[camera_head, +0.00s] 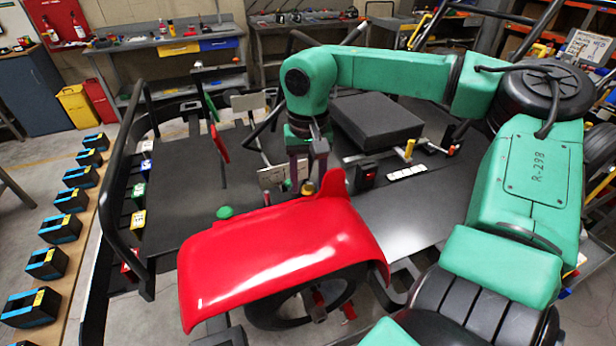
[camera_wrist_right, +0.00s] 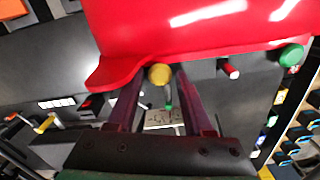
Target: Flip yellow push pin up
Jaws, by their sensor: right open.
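The yellow push pin (camera_head: 309,188) sits just behind the red fender, on the dark panel of the kart stand. In the right wrist view, its round yellow head (camera_wrist_right: 159,74) lies between the fingertips of my right gripper (camera_wrist_right: 161,82), close to the fender's edge. My right gripper (camera_head: 307,176) is open and points down at the pin from above. A gap seems to remain between each finger and the pin, but contact is hard to judge. The pin's lower part is hidden. My left gripper is not in view.
The glossy red fender (camera_head: 285,248) stands directly in front of the pin. A green button (camera_head: 225,211) and a red pin (camera_wrist_right: 229,68) are nearby. A black box (camera_head: 377,122) and a red switch (camera_head: 367,174) lie to the right. A black tube rail (camera_head: 108,200) borders the left.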

